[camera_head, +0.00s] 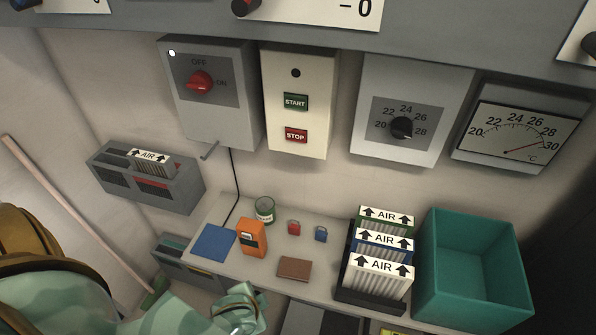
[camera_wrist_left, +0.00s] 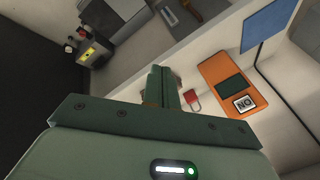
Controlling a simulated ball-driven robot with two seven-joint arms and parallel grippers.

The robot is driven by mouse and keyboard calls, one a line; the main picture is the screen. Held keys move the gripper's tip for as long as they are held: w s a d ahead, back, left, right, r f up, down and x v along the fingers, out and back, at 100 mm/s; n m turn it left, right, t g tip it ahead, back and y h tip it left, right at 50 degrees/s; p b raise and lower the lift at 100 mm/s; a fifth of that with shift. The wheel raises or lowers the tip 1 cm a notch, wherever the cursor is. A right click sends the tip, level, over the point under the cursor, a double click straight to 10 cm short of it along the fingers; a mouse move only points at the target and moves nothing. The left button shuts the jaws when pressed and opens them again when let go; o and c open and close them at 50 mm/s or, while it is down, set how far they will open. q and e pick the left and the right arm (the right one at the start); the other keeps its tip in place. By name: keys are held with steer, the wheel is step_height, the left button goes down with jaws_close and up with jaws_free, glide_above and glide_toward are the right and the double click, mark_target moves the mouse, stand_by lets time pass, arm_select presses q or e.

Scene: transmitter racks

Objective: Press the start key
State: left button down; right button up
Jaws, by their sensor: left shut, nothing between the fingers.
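The green start key (camera_head: 295,102), labelled START, is on a pale wall box (camera_head: 313,60). The red STOP key (camera_head: 296,135) is below it. A dark round spot (camera_head: 296,73) is above it. My left gripper (camera_head: 243,303) is low in the head view, in front of the shelf edge, well below the start key and apart from it. The wrist view shows its green fingers (camera_wrist_left: 162,86) shut together and empty. The start key is not in the wrist view. My right gripper is not in view.
The shelf holds an orange meter (camera_head: 252,238), a blue mat (camera_head: 213,243), a can (camera_head: 265,210), two small padlocks, a brown block (camera_head: 294,268), AIR filters (camera_head: 379,275) in a rack and a teal bin (camera_head: 472,265). Left of the keys is a box with a red OFF/ON knob (camera_head: 200,82).

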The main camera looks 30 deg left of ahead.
arm_select(q)
steer(key=w+r+t+h+p, duration=0.2)
steer(key=w+r+t+h, duration=0.2)
steer(key=r, duration=0.9)
steer(key=w+a+r+t+h+p, duration=0.1)
steer(key=w+r+t+h, duration=0.2)
steer(key=r, duration=1)
steer(key=w+a+r+t+h+p, duration=0.1)
steer(key=w+r+t+h, duration=0.3)
steer(key=w+r+t, duration=0.4)
steer(key=shift+w+a+r+t+h+p, duration=0.25)
steer(key=shift+r+t+p, duration=0.6)
steer(key=shift+r, duration=1.75)
steer(key=shift+d, duration=0.1)
steer(key=b, duration=0.4)
glide_toward(296, 102)
steer(key=shift+w+d+r, duration=1.75)
steer(key=shift+w+r, duration=0.05)
steer(key=shift+r, duration=0.1)
